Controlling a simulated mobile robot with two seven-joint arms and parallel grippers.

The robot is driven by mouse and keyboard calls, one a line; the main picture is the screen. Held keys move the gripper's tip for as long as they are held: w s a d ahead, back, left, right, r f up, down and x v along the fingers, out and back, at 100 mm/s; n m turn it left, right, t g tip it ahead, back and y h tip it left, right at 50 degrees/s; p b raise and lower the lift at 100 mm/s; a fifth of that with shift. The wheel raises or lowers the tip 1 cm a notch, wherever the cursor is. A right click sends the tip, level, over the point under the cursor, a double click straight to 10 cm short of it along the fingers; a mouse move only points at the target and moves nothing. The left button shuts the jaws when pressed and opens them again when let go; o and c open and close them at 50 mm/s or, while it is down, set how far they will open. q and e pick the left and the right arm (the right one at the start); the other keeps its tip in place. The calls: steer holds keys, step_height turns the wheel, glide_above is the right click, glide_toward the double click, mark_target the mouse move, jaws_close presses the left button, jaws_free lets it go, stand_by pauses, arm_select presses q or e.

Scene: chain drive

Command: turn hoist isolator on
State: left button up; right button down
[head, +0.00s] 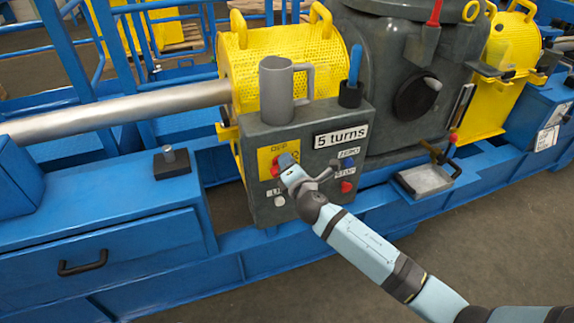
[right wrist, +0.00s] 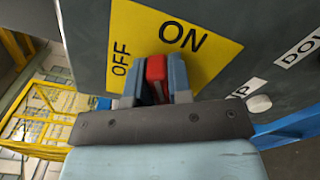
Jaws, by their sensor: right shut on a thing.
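The hoist isolator is a red handle (right wrist: 156,70) on a yellow plate (right wrist: 205,68) marked OFF and ON, on the front of a grey control box (head: 262,206). In the right wrist view the red handle stands between my right gripper's fingers (right wrist: 157,84), which are shut on it. The handle lies between the two words, and I cannot tell its exact setting. In the head view the plate (head: 265,164) is partly hidden by my right gripper (head: 283,165). My left gripper is not in view.
A grey mug (head: 277,92) and a black holder with a blue handle (head: 352,85) stand on the box. A "5 turns" sign (head: 341,137), a blue button (head: 347,163) and a red button (head: 346,187) are to the right. A yellow guard (head: 240,60) stands behind.

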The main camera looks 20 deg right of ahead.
steer(key=m, duration=0.2)
steer(key=shift+d+f+m+b, duration=0.1)
steer(key=shift+f+m+b, duration=0.2)
steer(key=shift+m, duration=0.1)
steer(key=shift+f+m, duration=0.1)
steer(key=shift+m, duration=1.2)
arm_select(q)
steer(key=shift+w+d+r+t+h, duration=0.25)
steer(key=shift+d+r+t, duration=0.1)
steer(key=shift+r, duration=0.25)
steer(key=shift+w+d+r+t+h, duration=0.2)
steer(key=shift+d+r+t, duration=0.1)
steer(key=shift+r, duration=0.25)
arm_select(e)
steer(key=shift+f+m, duration=0.1)
steer(key=shift+m, duration=0.2)
steer(key=c, duration=1)
jaws_free()
steer(key=shift+c, duration=0.2)
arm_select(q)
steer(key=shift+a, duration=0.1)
